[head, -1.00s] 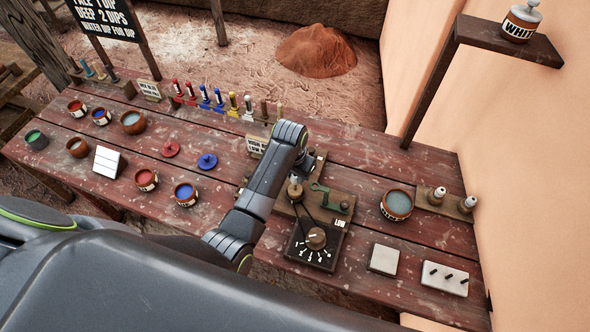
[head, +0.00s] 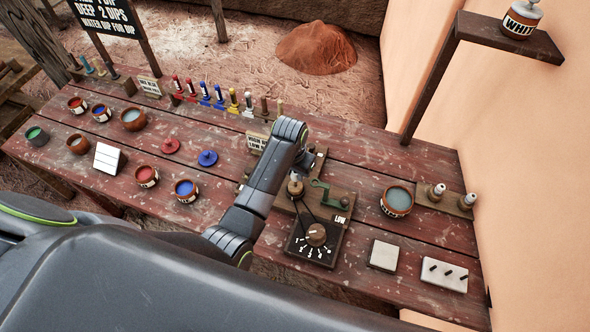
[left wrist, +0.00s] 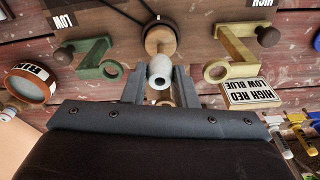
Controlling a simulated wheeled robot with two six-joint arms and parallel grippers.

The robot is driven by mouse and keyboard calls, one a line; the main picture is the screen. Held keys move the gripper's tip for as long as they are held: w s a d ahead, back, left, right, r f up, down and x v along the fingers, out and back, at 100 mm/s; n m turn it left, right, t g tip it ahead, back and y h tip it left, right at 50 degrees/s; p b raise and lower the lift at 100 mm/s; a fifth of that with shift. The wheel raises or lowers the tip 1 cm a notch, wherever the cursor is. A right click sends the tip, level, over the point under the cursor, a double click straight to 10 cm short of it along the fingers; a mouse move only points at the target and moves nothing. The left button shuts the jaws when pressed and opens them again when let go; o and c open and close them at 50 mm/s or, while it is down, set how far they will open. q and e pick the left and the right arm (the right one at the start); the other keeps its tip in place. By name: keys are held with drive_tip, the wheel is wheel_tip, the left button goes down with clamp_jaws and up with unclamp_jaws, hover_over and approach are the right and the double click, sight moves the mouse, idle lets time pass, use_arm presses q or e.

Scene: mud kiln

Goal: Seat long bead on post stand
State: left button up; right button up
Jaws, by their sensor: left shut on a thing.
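My left gripper (left wrist: 160,90) is shut on a pale grey long bead (left wrist: 161,71). The bead's end hole faces the wrist camera. In the left wrist view the bead overlaps a round wooden spindle (left wrist: 160,38), and I cannot tell whether they touch. A pale block with several dark pegs (head: 443,275), which looks like a post stand, lies at the front right of the table. My right gripper is not in view.
A green bracket (head: 325,188) and a dial box (head: 316,238) are close to the left gripper. A yellow bracket (left wrist: 232,52) is on its other side. A blank pale tile (head: 384,256) and a glaze bowl (head: 397,200) stand to the right. Paint pots fill the left.

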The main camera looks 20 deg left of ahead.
use_arm(q)
drive_tip(key=shift+f, duration=1.85)
idle(2.1)
drive_tip(key=o, duration=1.1)
drive_tip(key=shift+o, duration=0.4)
drive_tip(key=shift+w+r, duration=0.15)
drive_tip(key=shift+r, duration=1.25)
drive_tip(key=shift+o, duration=0.7)
drive_tip(key=shift+w+r, duration=0.1)
drive_tip(key=shift+r, duration=1.4)
drive_tip(key=shift+s+a+r, duration=0.15)
drive_tip(key=shift+s+r, duration=0.1)
drive_tip(key=shift+r, duration=0.6)
